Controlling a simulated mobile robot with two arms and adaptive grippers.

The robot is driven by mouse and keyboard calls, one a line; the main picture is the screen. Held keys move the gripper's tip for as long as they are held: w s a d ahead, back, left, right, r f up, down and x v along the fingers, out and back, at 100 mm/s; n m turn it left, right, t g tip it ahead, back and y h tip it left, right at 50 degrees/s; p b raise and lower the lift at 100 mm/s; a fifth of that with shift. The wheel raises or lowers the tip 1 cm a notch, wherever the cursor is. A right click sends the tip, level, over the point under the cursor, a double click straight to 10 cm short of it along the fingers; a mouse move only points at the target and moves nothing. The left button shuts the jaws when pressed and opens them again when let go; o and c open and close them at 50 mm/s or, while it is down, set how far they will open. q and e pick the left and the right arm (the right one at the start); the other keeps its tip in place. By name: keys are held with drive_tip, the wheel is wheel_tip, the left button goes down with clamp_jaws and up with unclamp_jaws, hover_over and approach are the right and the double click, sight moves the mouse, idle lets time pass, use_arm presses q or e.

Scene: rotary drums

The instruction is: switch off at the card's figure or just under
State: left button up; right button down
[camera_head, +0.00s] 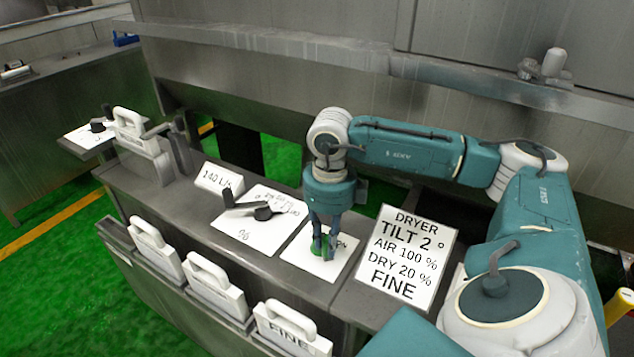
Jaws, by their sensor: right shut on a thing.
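The white card (402,262) at the right of the counter reads DRYER, TILT 2 °, AIR 100 %, DRY 20 %, FINE. My right gripper (324,247) points down and is shut on a green switch knob (316,251) on a small white plate (301,244); the fingers hide part of the knob and the plate's lettering. Left of it, a white dial plate (240,236) marked % carries a black pointer lever (240,207); its exact reading is too small to tell. A white sign (218,179) behind reads 140 L/s. My left gripper is not in view.
White handled plates (215,285) hang in slots along the counter's front; one at front reads FINE (290,332). Another handled plate (137,132) stands at the far left beside a black knob (98,125). A steel wall and rail (290,45) close off the back.

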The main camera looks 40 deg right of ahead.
drive_tip(key=shift+w+d+r, duration=0.15)
drive_tip(key=shift+d, duration=0.05)
idle(0.3)
drive_tip(key=c, duration=1.5)
unclamp_jaws()
drive_tip(key=shift+c, duration=0.2)
wheel_tip(320, 180, up, 12)
